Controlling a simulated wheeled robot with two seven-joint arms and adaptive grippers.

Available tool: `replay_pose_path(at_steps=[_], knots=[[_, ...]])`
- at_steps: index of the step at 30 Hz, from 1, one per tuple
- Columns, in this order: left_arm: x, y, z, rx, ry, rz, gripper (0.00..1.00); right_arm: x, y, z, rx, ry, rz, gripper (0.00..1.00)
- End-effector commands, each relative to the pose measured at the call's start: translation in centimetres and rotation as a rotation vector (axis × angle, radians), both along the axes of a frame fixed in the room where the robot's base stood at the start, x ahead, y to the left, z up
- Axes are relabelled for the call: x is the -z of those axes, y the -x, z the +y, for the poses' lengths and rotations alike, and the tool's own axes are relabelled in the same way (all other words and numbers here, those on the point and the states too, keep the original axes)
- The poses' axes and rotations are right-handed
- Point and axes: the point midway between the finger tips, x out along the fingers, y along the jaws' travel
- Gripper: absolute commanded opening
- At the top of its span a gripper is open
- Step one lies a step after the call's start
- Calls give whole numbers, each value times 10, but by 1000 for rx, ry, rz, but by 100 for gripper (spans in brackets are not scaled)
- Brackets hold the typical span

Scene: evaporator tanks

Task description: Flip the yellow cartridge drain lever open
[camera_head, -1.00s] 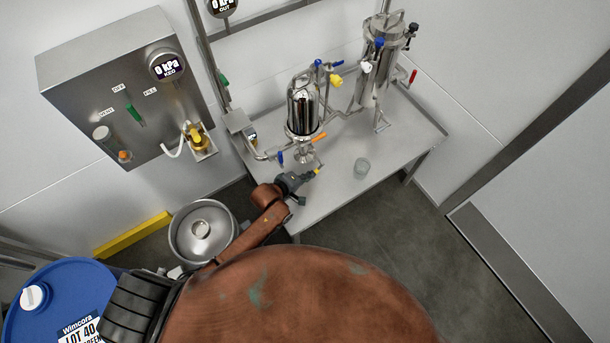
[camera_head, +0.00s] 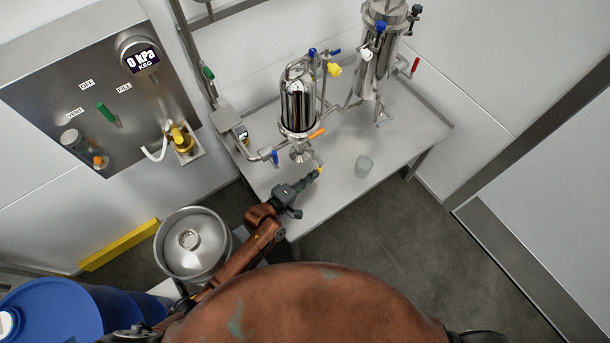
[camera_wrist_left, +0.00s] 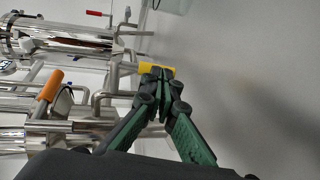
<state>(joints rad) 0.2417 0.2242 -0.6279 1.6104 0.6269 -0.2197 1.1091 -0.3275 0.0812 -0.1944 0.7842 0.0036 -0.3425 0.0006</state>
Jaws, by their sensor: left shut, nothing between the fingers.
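The yellow drain lever (camera_head: 319,171) sits low at the front of the steel cartridge housing (camera_head: 298,103), just above the table, on a thin bent pipe. In the left wrist view the yellow lever (camera_wrist_left: 157,68) is a short bar right at my fingertips, which cover part of its lower edge. My left gripper (camera_head: 310,178) reaches in from the lower left, its tips close together at the lever. In the left wrist view the left gripper (camera_wrist_left: 158,78) is shut with nothing between its fingers. I cannot tell whether the tips touch the lever. My right gripper is not in view.
An orange handle (camera_head: 317,133) and a blue handle (camera_head: 275,157) are near the housing's base. A clear cup (camera_head: 363,166) stands on the steel table (camera_head: 400,140) to the right. A steel keg (camera_head: 190,258) stands left of my arm. The table's front right is clear.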

Motion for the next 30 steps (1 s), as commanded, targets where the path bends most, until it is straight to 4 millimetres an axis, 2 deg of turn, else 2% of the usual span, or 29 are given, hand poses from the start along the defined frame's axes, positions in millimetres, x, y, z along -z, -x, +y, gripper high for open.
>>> replay_pose_path(at_steps=[25,30], knots=[[4,-2,-5,1,-1,2,0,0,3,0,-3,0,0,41],[-9,-2,-6,2,2,0,0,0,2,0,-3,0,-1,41]])
